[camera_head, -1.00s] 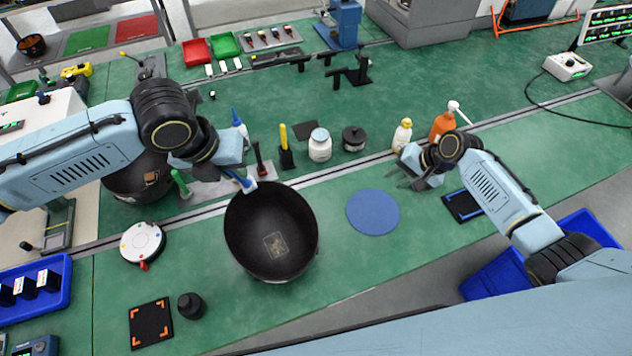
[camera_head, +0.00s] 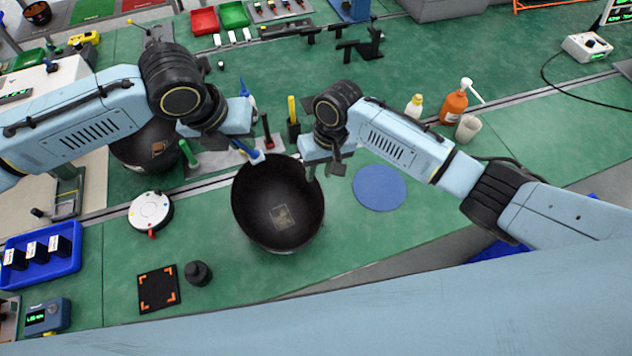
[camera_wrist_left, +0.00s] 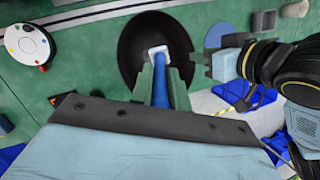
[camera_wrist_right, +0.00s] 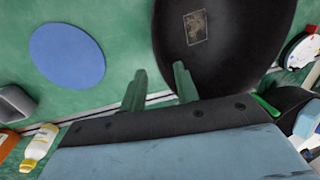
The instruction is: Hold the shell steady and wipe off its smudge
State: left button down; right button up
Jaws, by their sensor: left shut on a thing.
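The shell is a large black bowl (camera_head: 246,215) on the green bench, open side up. A brownish smudge inside a pale square outline (camera_head: 281,217) shows on its inner floor; it also shows in the right wrist view (camera_wrist_right: 196,27). My left gripper (camera_head: 246,150) is shut on a blue-handled wiper with a white head (camera_wrist_left: 158,52). The head is over the shell's far-left rim; contact cannot be told. My right gripper (camera_wrist_right: 158,82) is open at the shell's right rim. In the right wrist view one finger overlaps the shell and the other the bench.
A blue disc (camera_head: 379,188) lies right of the shell. A white round fixture (camera_head: 150,211) and a black knob (camera_head: 198,273) stand to its left. Another black bowl (camera_head: 140,152) sits behind my left arm. Bottles (camera_head: 453,107) and a cup (camera_head: 467,128) stand at right.

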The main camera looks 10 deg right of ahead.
aim_at(315, 188)
jog(key=f, duration=0.2)
jog(key=a+f, duration=0.1)
jog(key=f, duration=0.4)
jog(key=shift+s+a+f, duration=0.15)
jog(key=shift+f, duration=0.15)
grip_shut()
dwell(0.9)
